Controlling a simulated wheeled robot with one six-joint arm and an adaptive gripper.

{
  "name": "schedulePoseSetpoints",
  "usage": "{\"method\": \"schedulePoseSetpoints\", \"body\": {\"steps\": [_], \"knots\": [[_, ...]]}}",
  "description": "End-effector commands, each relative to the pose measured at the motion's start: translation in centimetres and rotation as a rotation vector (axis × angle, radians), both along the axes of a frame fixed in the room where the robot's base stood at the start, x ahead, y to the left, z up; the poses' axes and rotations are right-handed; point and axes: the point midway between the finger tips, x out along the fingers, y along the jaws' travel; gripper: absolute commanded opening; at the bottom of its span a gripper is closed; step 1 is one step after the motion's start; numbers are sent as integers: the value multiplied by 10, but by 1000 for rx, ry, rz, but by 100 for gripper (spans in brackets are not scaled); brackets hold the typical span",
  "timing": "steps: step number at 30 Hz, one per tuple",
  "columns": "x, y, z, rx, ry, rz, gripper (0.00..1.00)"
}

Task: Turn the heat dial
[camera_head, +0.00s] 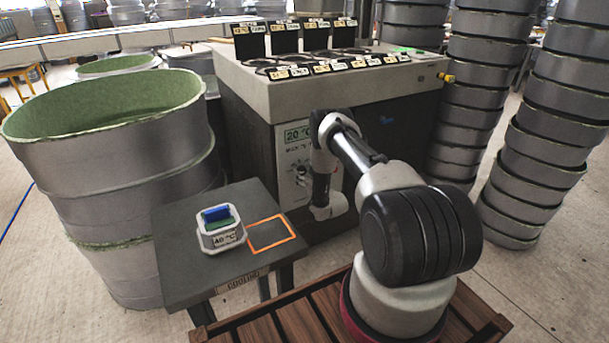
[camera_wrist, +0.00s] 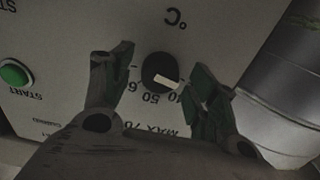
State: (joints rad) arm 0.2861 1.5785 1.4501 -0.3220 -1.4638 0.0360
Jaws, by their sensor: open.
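The heat dial (camera_wrist: 158,72) is a round black knob with a white pointer mark on a pale panel, seen upside down in the wrist view. Its pointer slants toward the partly hidden number beside the right finger; 50 and MAX 70 are printed nearby. My gripper (camera_wrist: 163,62) is open, with one finger on each side of the dial and visible gaps between. In the head view the dial (camera_head: 301,174) shows on the machine's front panel (camera_head: 290,155), under a display (camera_head: 297,134) reading 20 °C. My gripper cannot be made out clearly there.
A green START button (camera_wrist: 15,73) sits left of the dial in the wrist view. A small table (camera_head: 185,265) holds a white holder (camera_head: 220,235) labelled 40 °C, beside an orange outline. Large round moulds (camera_head: 110,160) stand left and stacked moulds (camera_head: 470,100) right of the machine.

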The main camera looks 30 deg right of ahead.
Motion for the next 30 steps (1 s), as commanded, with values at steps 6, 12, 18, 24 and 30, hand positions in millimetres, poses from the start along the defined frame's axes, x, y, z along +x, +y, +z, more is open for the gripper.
{"method": "schedulePoseSetpoints", "body": {"steps": [6,12,18,24,30], "knots": [[0,0,0,0,0,0,35],[0,0,0,0,0,0,13],[-1,0,0,20,1,0,13],[-1,0,0,109,4,0,13],[-1,0,0,258,10,0,13]]}}
